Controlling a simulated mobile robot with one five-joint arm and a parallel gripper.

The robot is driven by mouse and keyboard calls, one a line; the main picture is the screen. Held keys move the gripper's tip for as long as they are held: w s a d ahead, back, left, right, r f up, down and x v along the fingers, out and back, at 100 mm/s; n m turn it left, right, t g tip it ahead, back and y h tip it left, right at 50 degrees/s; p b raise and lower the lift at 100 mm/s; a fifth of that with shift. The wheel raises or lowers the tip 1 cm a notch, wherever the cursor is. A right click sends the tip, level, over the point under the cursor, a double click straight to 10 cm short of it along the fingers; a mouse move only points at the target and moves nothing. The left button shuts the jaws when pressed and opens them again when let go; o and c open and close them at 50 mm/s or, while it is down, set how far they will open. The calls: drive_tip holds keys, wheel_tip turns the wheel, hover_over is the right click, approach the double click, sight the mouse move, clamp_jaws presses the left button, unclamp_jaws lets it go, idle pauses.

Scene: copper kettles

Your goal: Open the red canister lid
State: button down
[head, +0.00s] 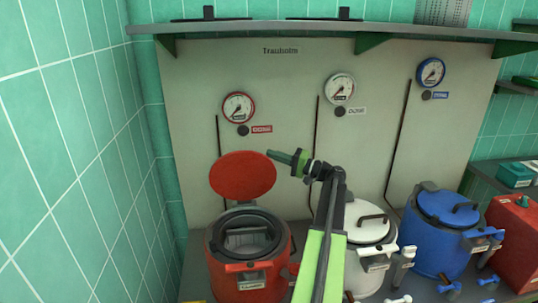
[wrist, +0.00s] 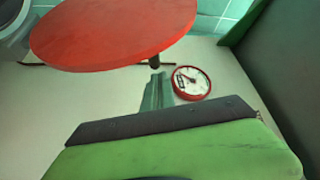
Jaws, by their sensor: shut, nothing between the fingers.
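The red canister (head: 248,279) stands at the left of the counter. Its round red lid (head: 243,177) is swung up and stands raised above and behind the open mouth, which shows a dark rim and a grey inside. My gripper (head: 271,153) is shut and empty, pointing left beside the upper right edge of the lid. In the wrist view the lid (wrist: 115,30) fills the upper left, and my gripper (wrist: 156,78) shows below its edge. Whether the fingers touch the lid cannot be told.
A white canister (head: 365,268) and a blue canister (head: 438,235) stand to the right with lids down. A red-rimmed gauge (head: 238,107) hangs on the panel behind. A shelf (head: 330,29) runs above; a tiled wall (head: 75,150) bounds the left.

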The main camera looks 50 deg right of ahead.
drive_tip(key=shift+a, duration=0.3)
drive_tip(key=shift+s+d, duration=0.1)
drive_tip(key=shift+s, duration=0.05)
drive_tip(key=b+v, duration=0.2)
drive_tip(key=v, duration=1.5)
drive_tip(key=shift+b, duration=0.4)
drive_tip(key=shift+s+d+r, duration=0.1)
drive_tip(key=shift+s, duration=0.05)
